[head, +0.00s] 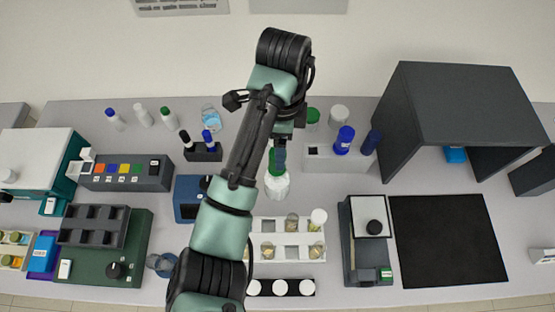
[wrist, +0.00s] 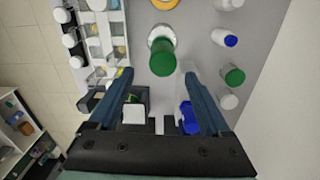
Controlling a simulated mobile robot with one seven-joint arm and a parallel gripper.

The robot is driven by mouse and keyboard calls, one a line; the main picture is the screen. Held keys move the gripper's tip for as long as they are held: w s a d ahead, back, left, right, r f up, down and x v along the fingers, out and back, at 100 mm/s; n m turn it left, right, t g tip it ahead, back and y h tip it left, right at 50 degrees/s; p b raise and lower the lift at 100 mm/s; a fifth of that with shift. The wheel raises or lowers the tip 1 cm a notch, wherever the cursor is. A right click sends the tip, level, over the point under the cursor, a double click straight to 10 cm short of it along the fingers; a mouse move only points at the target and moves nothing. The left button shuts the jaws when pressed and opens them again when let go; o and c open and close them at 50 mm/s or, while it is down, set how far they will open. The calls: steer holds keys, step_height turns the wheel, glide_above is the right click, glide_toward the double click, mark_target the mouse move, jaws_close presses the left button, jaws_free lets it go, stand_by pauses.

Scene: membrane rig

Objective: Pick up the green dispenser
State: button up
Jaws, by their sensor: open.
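The green dispenser (head: 277,185) stands upright on the bench, with a green top and a whitish body. In the head view it shows just below my gripper (head: 280,150), which partly covers it. In the wrist view the dispenser (wrist: 162,60) shows beyond and roughly between the fingertips of my gripper (wrist: 160,76). The jaws are open, with nothing between them. I cannot tell the exact height of the fingers over its top.
A white rack (head: 282,240) with vials stands close in front. A grey holder (head: 325,158) with a blue-capped bottle (head: 344,140) is on the right. Another green-capped bottle (head: 312,117) stands behind. A dark hood (head: 450,100) and black mat (head: 445,240) are farther right.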

step_height(320, 180, down, 2)
steer(key=shift+a+b, duration=0.15)
steer(key=shift+b, duration=0.25)
steer(key=shift+w+a+f+p, duration=0.1)
steer(key=shift+a+f+p, duration=0.15)
steer(key=shift+p, duration=0.55)
steer(key=shift+w+f, duration=0.1)
steer(key=shift+f, duration=1.3)
jaws_close()
step_height(320, 180, up, 5)
steer(key=shift+r+b, duration=0.1)
steer(key=shift+b, duration=0.5)
step_height(320, 180, up, 10)
steer(key=p, duration=0.8)
steer(key=shift+p, duration=0.35)
